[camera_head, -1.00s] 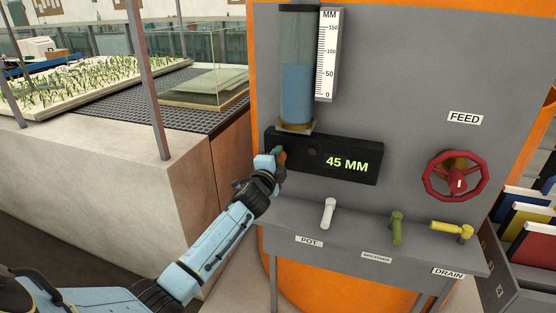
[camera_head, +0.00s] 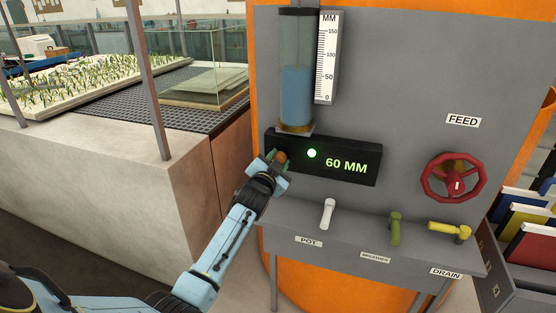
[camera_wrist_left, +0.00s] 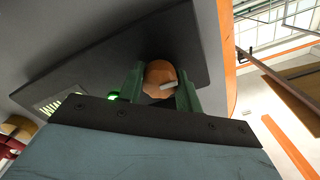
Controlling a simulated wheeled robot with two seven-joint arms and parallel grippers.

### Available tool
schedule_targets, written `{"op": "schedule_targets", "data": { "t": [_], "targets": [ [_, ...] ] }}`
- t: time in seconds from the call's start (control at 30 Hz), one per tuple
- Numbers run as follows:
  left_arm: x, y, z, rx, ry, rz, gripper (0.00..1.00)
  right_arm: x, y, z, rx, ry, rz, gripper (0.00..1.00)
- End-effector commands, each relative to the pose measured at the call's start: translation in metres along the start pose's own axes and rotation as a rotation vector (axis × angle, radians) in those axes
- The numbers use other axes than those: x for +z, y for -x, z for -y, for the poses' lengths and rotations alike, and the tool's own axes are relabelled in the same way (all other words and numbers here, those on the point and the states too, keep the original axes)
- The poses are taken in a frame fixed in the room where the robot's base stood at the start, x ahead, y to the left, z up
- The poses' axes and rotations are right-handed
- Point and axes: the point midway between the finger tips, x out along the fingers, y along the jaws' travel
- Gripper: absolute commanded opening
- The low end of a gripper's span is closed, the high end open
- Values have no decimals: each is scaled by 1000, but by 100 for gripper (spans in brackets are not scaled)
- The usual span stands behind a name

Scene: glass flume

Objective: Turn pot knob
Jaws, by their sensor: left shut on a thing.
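An orange-brown knob (camera_head: 282,156) sits at the left end of a black display box on the grey panel. The box reads 60 MM and its round lamp (camera_head: 312,153) glows green. My left gripper (camera_head: 276,161) is at that knob. In the left wrist view its green fingers stand on either side of the orange knob (camera_wrist_left: 160,74), shut on it, and a pale mark shows on the knob's face. A white handle (camera_head: 328,213) stands above the POT label (camera_head: 309,241), apart from the gripper. My right gripper is not in view.
A water-filled cylinder (camera_head: 296,95) with a scale stands above the display box. A red FEED wheel (camera_head: 454,178), a green handle (camera_head: 396,228) and a yellow DRAIN handle (camera_head: 450,230) are to the right. A concrete bench (camera_head: 120,185) stands left of my arm.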

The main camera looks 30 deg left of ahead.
Motion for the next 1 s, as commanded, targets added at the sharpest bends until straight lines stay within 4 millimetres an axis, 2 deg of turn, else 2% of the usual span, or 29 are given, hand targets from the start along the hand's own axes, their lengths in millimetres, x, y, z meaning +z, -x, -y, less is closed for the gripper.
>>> {"op": "schedule_targets", "data": {
  "t": [0.23,0.7,0.73,0.87,1.0],
  "targets": [
    [0,0,0,0,62,1,12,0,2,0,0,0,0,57],
    [0,0,0,0,71,1,12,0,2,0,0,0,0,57],
    [0,0,0,0,71,1,38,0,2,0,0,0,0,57],
    [0,0,0,0,70,1,55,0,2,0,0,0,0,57],
    [0,0,0,0,70,1,56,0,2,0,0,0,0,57]
  ]
}}
